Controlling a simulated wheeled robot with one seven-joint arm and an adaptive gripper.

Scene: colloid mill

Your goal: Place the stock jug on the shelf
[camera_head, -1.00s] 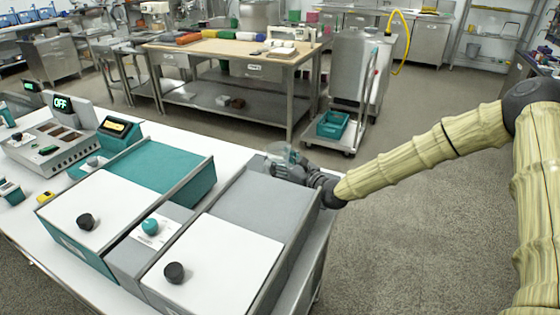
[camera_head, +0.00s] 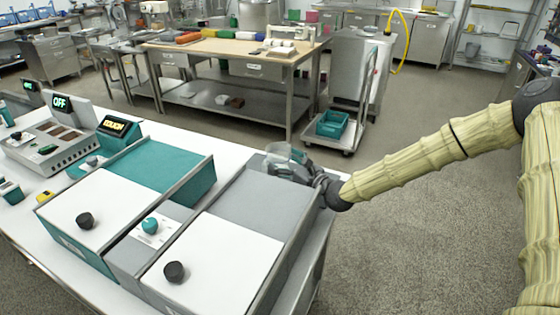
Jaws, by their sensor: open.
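A clear, see-through vessel (camera_head: 283,152), which looks like the stock jug, stands at the far end of the grey machine top. It is partly hidden by my gripper (camera_head: 298,168). My gripper reaches in from the right at the vessel's near right side, its dark fingers open. I cannot tell whether the fingers touch the vessel or what exactly it stands on. I cannot tell for sure which surface is the shelf; a grey flat deck (camera_head: 262,195) lies just in front of the vessel.
A teal machine (camera_head: 160,165) and a white-lidded box (camera_head: 215,262) with a black knob fill the white table (camera_head: 225,152). A device with an OFF display (camera_head: 62,103) stands left. A trolley (camera_head: 345,140) with a teal crate (camera_head: 332,123) stands behind. The floor on the right is clear.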

